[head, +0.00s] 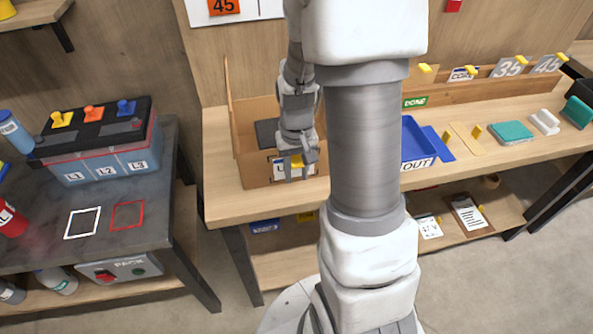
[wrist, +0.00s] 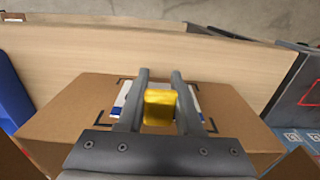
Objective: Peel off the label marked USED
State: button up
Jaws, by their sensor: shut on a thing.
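A white label (head: 280,167) with dark lettering is on the front face of an open cardboard box (head: 254,177). My arm and gripper hide most of its lettering. The label (wrist: 122,99) also shows in the wrist view, inside dark corner marks on the box (wrist: 70,110). A yellow tab (wrist: 158,107) stands out from the label. My gripper (wrist: 159,85) has its two fingers on either side of this tab and is shut on it. In the head view my gripper (head: 296,168) is at the box front. The label looks flat against the box.
The box stands on a wooden bench (head: 222,205). A blue OUT tray (head: 416,143) and a teal sponge (head: 511,132) are to its right. A battery (head: 105,150) sits on a dark table (head: 155,200) at left. Floor shows between the tables.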

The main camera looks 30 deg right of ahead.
grip_shut()
jog(key=shift+s+a, duration=0.2)
jog(key=shift+s, duration=0.55)
jog(key=shift+s+a, duration=0.2)
jog(key=shift+s, duration=0.5)
dwell(0.9)
jog(key=s+a, duration=0.1)
jog(key=s, duration=0.4)
jog(key=shift+s+a, duration=0.35)
jog(key=shift+s, duration=0.05)
dwell(0.4)
